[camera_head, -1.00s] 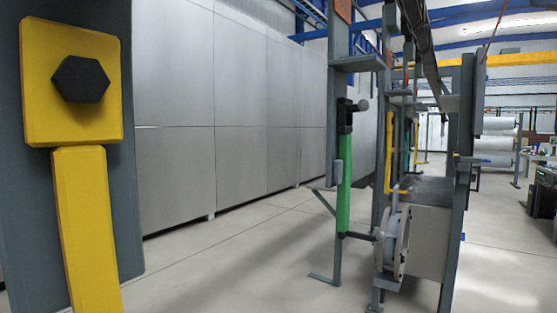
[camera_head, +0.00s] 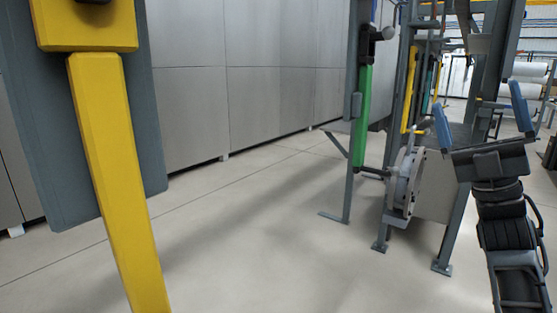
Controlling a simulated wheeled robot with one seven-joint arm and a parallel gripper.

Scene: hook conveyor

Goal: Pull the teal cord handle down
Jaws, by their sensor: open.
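I cannot make out a teal cord handle for certain in the head view. A small green-teal strip (camera_head: 427,86) shows behind the conveyor posts, too small to identify. My gripper (camera_head: 477,100) is at the right, pointing up and away from me. Its two blue fingers are wide apart with nothing between them. In the picture it overlaps the right side of the conveyor frame. It seems to touch nothing.
A large yellow lever (camera_head: 112,165) on a grey panel stands close at the left. A green lever (camera_head: 364,108), a yellow bar (camera_head: 409,92) and a round grey wheel (camera_head: 407,180) are on the conveyor frame. The floor (camera_head: 270,235) in the middle is clear.

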